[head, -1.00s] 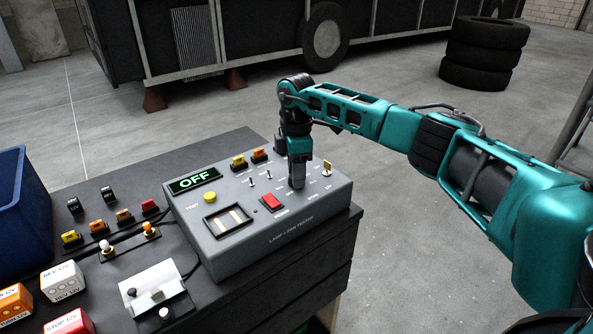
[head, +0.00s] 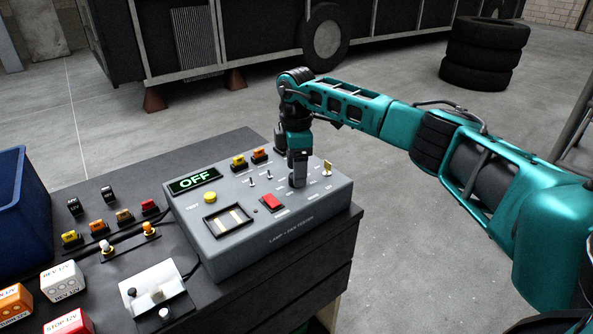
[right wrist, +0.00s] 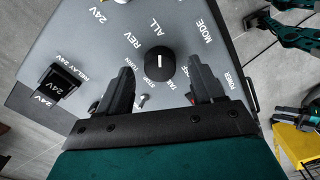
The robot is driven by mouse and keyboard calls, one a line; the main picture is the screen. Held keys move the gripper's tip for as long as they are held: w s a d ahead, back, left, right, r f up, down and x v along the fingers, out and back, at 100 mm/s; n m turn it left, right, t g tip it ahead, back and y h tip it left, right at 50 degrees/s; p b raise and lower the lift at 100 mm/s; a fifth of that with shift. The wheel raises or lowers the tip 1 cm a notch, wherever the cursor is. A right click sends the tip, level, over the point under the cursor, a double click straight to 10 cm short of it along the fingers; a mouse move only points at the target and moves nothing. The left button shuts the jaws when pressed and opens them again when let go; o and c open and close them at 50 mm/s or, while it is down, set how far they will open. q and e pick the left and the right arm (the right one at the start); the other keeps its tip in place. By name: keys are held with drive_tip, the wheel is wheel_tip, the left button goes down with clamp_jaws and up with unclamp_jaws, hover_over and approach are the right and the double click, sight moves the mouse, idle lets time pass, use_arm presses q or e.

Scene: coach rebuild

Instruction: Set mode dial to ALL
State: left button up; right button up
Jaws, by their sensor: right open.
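The mode dial (right wrist: 160,64) is a round black knob on the grey tester box (head: 245,252), with REV, ALL and other labels around it. Its white line stands upright in the right wrist view, toward the ALL label (right wrist: 157,27). My right gripper (right wrist: 163,82) is open, with one finger on each side of the dial's near edge; I cannot tell whether they touch it. In the head view the right gripper (head: 298,184) points down over the tester and hides the dial. The display (head: 194,181) reads OFF. My left gripper is out of view.
Toggle switches, a red button (head: 271,202) and a yellow button (head: 210,197) are on the tester. A blue bin (head: 22,220), lamp boxes and small coloured parts lie left on the dark bench (head: 110,190). Stacked tyres (head: 485,55) stand far behind.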

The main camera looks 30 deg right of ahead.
wheel_tip(320, 180, up, 12)
idle(0.3)
drive_tip(key=shift+f, duration=0.15)
idle(0.4)
